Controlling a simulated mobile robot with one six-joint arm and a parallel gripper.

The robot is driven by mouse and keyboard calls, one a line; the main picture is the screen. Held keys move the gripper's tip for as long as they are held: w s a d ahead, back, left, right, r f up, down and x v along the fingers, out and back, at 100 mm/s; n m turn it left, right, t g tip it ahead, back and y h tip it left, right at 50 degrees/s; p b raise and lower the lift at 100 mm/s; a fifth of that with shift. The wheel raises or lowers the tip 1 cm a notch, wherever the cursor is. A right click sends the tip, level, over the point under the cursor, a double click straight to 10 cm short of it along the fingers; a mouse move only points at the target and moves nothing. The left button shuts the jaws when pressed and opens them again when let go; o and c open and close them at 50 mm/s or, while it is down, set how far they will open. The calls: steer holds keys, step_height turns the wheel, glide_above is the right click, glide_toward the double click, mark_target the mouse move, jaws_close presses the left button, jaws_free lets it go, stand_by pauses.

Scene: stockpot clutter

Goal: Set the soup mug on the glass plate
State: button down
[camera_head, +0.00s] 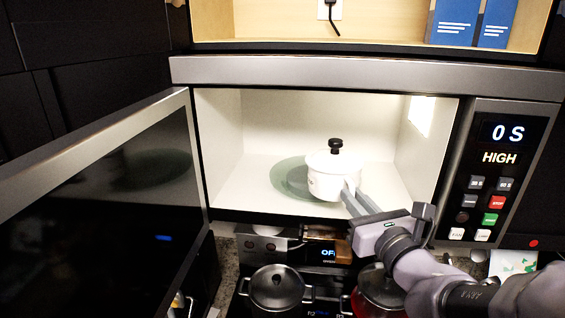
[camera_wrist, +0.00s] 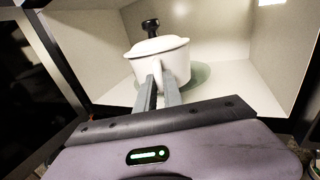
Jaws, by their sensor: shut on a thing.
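The soup mug (camera_head: 326,182) is white with a lid and a black knob. It is inside the open microwave, upright, over the right part of the round glass plate (camera_head: 284,181). I cannot tell whether its base touches the plate. My gripper (camera_head: 351,190) reaches in from the front right and is shut on the mug's handle side. In the wrist view the mug (camera_wrist: 158,62) is straight ahead, with my gripper's fingers (camera_wrist: 161,84) at its near side. The glass plate (camera_wrist: 200,77) shows greenish behind and to the right of the mug.
The microwave door (camera_head: 100,200) stands open at the left. The control panel (camera_head: 494,170) is at the right of the opening. Below are a stove with a lidded pot (camera_head: 275,288) and a red pot (camera_head: 378,290). The cavity left of the mug is clear.

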steer(key=shift+w+r, duration=0.15)
steer(key=shift+w, duration=0.35)
steer(key=w+p, duration=0.1)
steer(key=w, duration=0.3)
steer(key=w+p, duration=0.1)
steer(key=w, duration=0.4)
steer(key=w+a+f+p, duration=0.1)
steer(key=w, duration=0.3)
steer(key=shift+w+f, duration=0.1)
steer(key=shift+w, duration=0.2)
steer(key=f, duration=0.3)
steer(key=shift+w+a+p, duration=0.1)
steer(key=shift+w+p, duration=0.2)
steer(key=shift+w, duration=0.1)
steer(key=shift+f, duration=0.4)
steer(key=c, duration=1.5)
jaws_free()
